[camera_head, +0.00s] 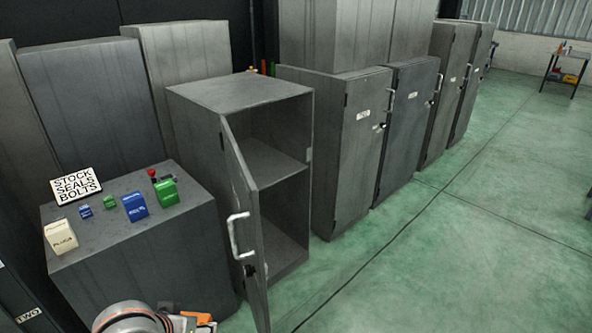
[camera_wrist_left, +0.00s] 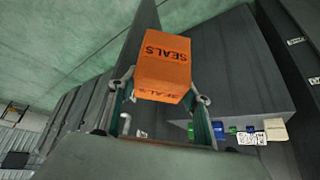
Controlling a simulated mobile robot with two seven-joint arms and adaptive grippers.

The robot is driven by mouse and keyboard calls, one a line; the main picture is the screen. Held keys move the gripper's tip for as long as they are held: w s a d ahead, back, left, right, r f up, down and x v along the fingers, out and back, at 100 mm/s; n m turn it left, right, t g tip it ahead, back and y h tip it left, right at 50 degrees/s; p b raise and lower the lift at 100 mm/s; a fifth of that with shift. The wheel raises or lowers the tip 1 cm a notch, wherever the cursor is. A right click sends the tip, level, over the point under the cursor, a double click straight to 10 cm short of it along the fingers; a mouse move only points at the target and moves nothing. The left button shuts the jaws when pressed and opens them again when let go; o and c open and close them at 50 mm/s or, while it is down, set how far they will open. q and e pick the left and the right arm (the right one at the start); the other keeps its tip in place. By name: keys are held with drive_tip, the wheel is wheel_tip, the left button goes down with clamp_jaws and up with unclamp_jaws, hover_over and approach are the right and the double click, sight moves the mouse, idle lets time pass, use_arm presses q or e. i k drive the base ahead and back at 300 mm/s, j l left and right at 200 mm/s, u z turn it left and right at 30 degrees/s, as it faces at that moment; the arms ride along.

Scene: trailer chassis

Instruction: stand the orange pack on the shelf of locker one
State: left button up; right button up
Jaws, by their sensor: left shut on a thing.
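The orange pack (camera_wrist_left: 163,62), marked SEALS, is held between the two fingers of my left gripper (camera_wrist_left: 162,92) in the left wrist view. In the head view, part of the pack (camera_head: 198,317) shows at the bottom edge beside my left gripper (camera_head: 180,321), low in front of the grey bench and the open locker (camera_head: 240,93). The locker's door (camera_head: 243,220) stands open toward me, with its handle on the outer face. Inside, a bare shelf (camera_head: 265,163) crosses at mid-height. The locker's number is not readable. My right gripper is out of view.
More closed lockers (camera_head: 360,150) stand to the right. The green floor (camera_head: 450,260) there is clear.

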sight(275, 166)
drive_tip(key=i+l+z, duration=0.2)
drive_tip(key=z, duration=0.15)
drive_tip(key=i+l+z, duration=0.1)
drive_tip(key=i+z, duration=0.3)
drive_tip(key=i+l, duration=0.15)
drive_tip(key=i, duration=0.4)
drive_tip(key=i+l+u, duration=0.15)
drive_tip(key=i, duration=0.4)
drive_tip(key=i+u, duration=0.45)
drive_tip(key=i+l+u, duration=0.15)
drive_tip(key=i+u, duration=0.7)
drive_tip(key=i, duration=0.5)
drive_tip(key=z, duration=0.2)
